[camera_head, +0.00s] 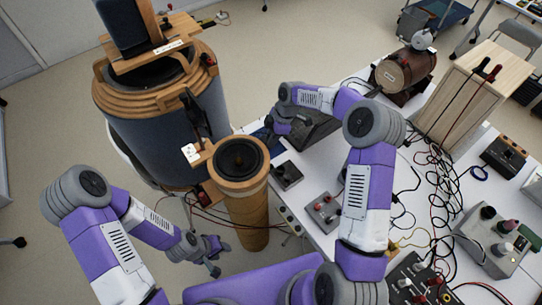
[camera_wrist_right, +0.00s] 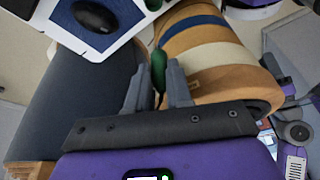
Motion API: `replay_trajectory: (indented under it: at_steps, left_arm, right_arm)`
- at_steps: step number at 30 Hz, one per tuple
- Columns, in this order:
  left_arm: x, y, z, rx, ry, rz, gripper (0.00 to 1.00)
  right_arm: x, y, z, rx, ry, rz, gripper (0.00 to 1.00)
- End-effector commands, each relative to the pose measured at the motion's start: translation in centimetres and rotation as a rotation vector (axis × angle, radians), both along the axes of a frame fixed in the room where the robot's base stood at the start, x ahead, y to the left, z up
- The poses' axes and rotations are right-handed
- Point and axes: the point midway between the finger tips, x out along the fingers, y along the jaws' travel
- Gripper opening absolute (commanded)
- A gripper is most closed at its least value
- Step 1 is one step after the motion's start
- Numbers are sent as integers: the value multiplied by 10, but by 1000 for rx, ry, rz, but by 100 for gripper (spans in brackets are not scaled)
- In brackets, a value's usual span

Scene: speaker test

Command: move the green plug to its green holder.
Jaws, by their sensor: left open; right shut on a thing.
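The green plug (camera_wrist_right: 158,66) is between the fingers of my right gripper (camera_wrist_right: 158,82) in the right wrist view. That gripper is shut on it, and a thin dark lead shows at the plug. In the head view my right gripper (camera_head: 274,128) is at the far left edge of the white table, and the plug cannot be made out there. My left gripper (camera_head: 212,256) is open and empty, low beside the wooden column. I cannot make out the green holder with certainty in either view.
A large wood-rimmed speaker drum (camera_head: 150,105) and a wooden column speaker (camera_head: 243,205) stand left of the table. Small grey boxes (camera_head: 323,212) lie on the table (camera_head: 297,205). Tangled cables (camera_head: 437,185), a wooden cabinet (camera_head: 470,95) and a barrel (camera_head: 402,70) are to the right.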

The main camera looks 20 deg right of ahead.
Motion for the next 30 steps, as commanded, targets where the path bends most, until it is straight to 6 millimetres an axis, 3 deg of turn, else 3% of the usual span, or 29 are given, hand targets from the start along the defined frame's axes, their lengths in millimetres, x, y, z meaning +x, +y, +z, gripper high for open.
replay_trajectory:
  at_steps: [1, 3, 12, 30]
  left_arm:
    - [0, 0, -18, 0, 1, 0, 43]
    - [0, 0, -32, 0, 1, 0, 43]
    - [0, 0, -76, 0, 1, 0, 43]
    - [0, 0, -93, 0, 0, 0, 43]
  right_arm:
    - [0, -1, -18, 6, -2, -2, 0]
    - [0, -1, -32, 13, -6, -2, 0]
    - [0, 0, -76, 40, -19, -1, 0]
    - [0, 0, -100, 46, -22, -1, 0]
